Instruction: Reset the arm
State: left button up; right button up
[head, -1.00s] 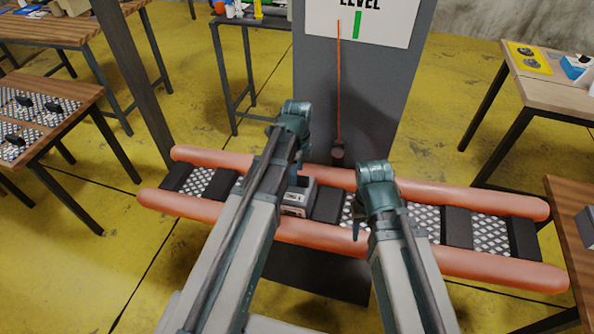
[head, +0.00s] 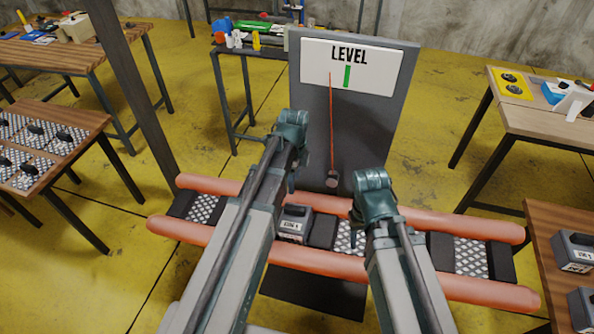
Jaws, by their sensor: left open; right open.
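My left arm reaches forward over the boat, and its gripper (head: 291,180) is open and empty, above and near the grey weight box. My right arm reaches over the right half of the boat. Its gripper (head: 356,214) points down and is mostly hidden behind its own wrist; it appears empty. The boat has two orange tubes (head: 470,226) with black slats and metal tread plates between them. The grey box (head: 296,224) with a white label sits on the boat near its middle.
A grey board with a LEVEL sign (head: 386,73), a green mark and a hanging orange plumb line (head: 332,130) stands behind the boat. Wooden tables stand at left and right. Two grey boxes (head: 572,252) sit on the near right table (head: 545,240).

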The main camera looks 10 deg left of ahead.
pick_arm(q)
jog(key=s+d+n+y, duration=0.1)
jog(key=s+d+n, duration=0.9)
jog(key=s+n, duration=0.4)
jog(key=shift+s+d+n, duration=0.2)
jog(key=shift+s+n, duration=0.1)
jog(key=shift+s, duration=0.6)
